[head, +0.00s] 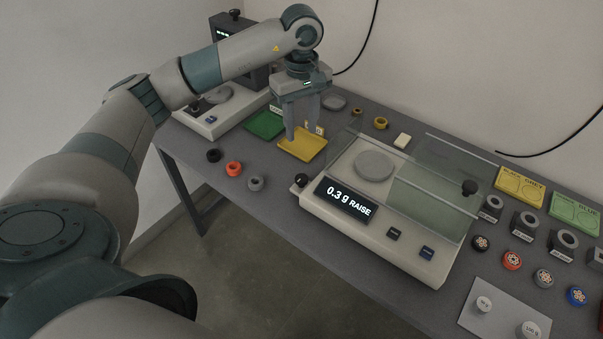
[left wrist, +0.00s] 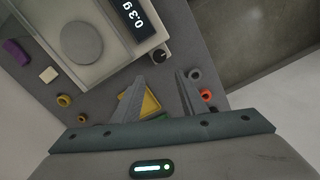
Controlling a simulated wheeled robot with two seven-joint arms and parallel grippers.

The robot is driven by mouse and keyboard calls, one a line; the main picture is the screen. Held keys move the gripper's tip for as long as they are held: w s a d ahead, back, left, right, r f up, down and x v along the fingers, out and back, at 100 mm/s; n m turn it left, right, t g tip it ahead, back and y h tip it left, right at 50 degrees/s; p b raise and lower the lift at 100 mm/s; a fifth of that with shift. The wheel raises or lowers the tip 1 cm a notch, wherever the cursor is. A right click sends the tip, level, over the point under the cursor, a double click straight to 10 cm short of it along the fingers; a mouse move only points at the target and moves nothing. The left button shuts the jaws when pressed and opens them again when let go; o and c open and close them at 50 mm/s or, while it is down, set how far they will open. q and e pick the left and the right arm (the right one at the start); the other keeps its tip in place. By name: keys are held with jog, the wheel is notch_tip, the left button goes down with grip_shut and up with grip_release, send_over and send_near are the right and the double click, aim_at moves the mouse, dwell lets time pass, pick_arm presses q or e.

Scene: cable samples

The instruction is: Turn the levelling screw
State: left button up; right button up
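The balance (head: 375,213) stands in the middle of the table, with a round pan and a glass shield. Its display (head: 345,201) reads "0.3 g RAISE". A black knob (head: 302,180) sits at its front left corner and looks like the levelling screw. The knob also shows in the left wrist view (left wrist: 160,56), beyond my fingertips. My left gripper (head: 302,137) points down above the yellow tray (head: 301,145), left of the balance and apart from the knob. Its fingers (left wrist: 158,88) are spread with nothing between them. My right gripper is out of view.
Black, orange and grey rings (head: 233,169) lie near the front left edge. A second instrument (head: 215,108) and a green tray (head: 265,124) are behind. Cable samples (head: 512,260), labelled trays and a weight plate (head: 505,312) fill the right side.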

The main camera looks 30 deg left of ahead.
aim_at(302, 178)
pick_arm(q)
notch_tip(302, 178, down, 16)
jog(key=p, duration=0.6)
jog(key=shift+f, duration=0.15)
jog(key=shift+f+p, duration=0.3)
jog(key=shift+f, duration=0.25)
jog(key=shift+c, duration=0.6)
jog(key=c, duration=0.6)
